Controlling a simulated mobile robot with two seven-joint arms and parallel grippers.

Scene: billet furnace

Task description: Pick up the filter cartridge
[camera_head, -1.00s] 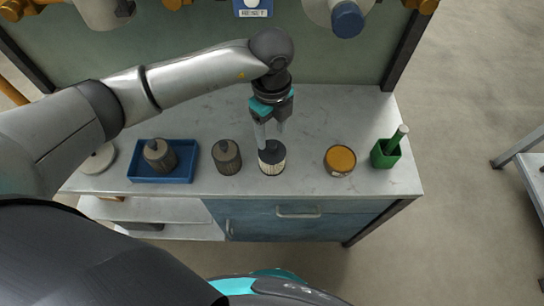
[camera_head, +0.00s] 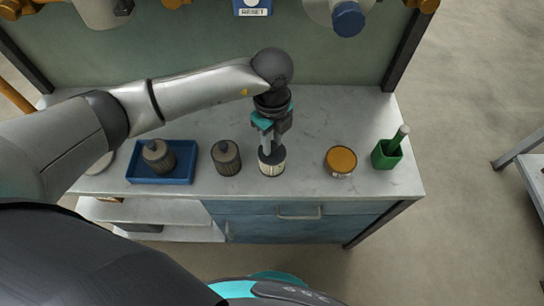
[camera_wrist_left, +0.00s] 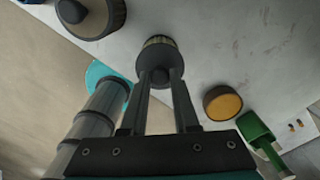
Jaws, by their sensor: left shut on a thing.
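A filter cartridge with a pale pleated side and a dark top (camera_head: 272,168) stands upright on the worktop near its front edge. My left gripper (camera_head: 270,150) comes down on it from above and is shut on the knob of its top. In the left wrist view the two fingers (camera_wrist_left: 162,78) lie on either side of the knob, with the dark cap of the cartridge (camera_wrist_left: 158,52) beyond them. The cartridge appears to rest on the worktop still. My right gripper is in neither view.
A greyish cartridge (camera_head: 226,160) stands just left, and a similar one (camera_head: 157,158) sits in a blue tray (camera_head: 160,181). Bare worktop lies between.

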